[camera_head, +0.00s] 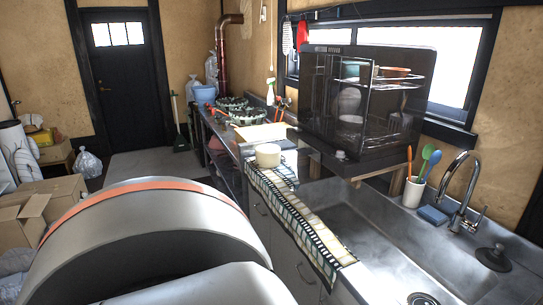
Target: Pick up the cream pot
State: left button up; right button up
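A cream pot (268,155), short and round, stands upright on the counter, left of the sink and in front of the dark dish cabinet. It sits at the far end of a patterned cloth strip (300,222). Nothing touches it that I can see. A large grey and orange part of my own body fills the lower left of the view. Neither of my grippers shows in this view.
The steel sink (375,235), tap (462,190) and utensil cup (413,191) are at the right. Pans (246,116) stand farther along the counter. Cardboard boxes (50,205) lie on the left.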

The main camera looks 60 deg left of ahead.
aim_at(267, 156)
jog(key=u, duration=2.8)
jog(key=i+u, duration=0.45)
jog(key=i, duration=3.5)
jog(key=i+z, duration=0.45)
jog(key=i+j+z, duration=0.25)
jog(key=z, duration=1.8)
jog(key=i+j, duration=0.05)
jog(key=j, duration=0.05)
